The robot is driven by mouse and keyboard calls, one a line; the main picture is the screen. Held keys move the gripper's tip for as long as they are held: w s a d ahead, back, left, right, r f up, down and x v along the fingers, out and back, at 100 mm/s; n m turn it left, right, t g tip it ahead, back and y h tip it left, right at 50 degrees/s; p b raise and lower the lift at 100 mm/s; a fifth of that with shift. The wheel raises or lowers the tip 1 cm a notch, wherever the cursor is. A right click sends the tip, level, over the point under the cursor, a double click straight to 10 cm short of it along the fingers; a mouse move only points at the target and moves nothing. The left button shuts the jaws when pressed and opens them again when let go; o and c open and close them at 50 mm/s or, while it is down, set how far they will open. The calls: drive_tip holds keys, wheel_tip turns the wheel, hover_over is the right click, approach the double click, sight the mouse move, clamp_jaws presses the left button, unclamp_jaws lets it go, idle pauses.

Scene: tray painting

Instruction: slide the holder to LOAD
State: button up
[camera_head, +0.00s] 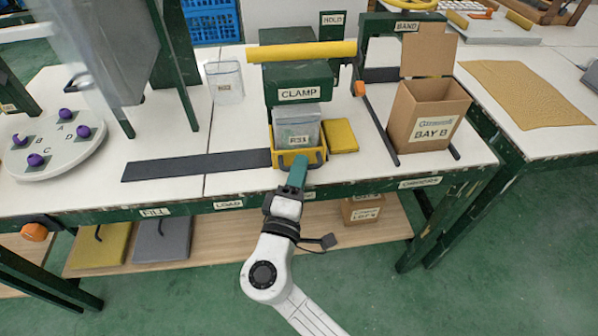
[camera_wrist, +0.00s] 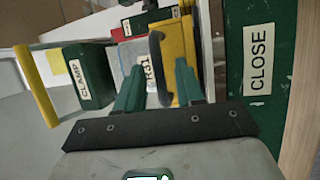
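The yellow holder (camera_head: 286,160) carries a clear grey-lidded container marked R31 (camera_head: 296,122) and stands in front of the CLAMP press. It is at the right end of a dark flat track (camera_head: 190,166) that runs left along the bench. The LOAD label (camera_head: 228,204) is on the bench's front edge, left of the holder. My gripper (camera_head: 297,170) is at the holder's front. In the wrist view its green fingers (camera_wrist: 158,88) are apart, with the holder's black handle (camera_wrist: 154,50) between them. Contact with the handle cannot be told.
The green CLAMP press (camera_head: 298,80) with a yellow bar stands behind the holder. A yellow lid (camera_head: 340,137) lies close on its right, before the BAY B box (camera_head: 427,112). A clear bin (camera_head: 224,83) stands behind the track. The track left of the holder is clear.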

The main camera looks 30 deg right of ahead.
clamp_jaws()
idle(0.3)
idle(0.4)
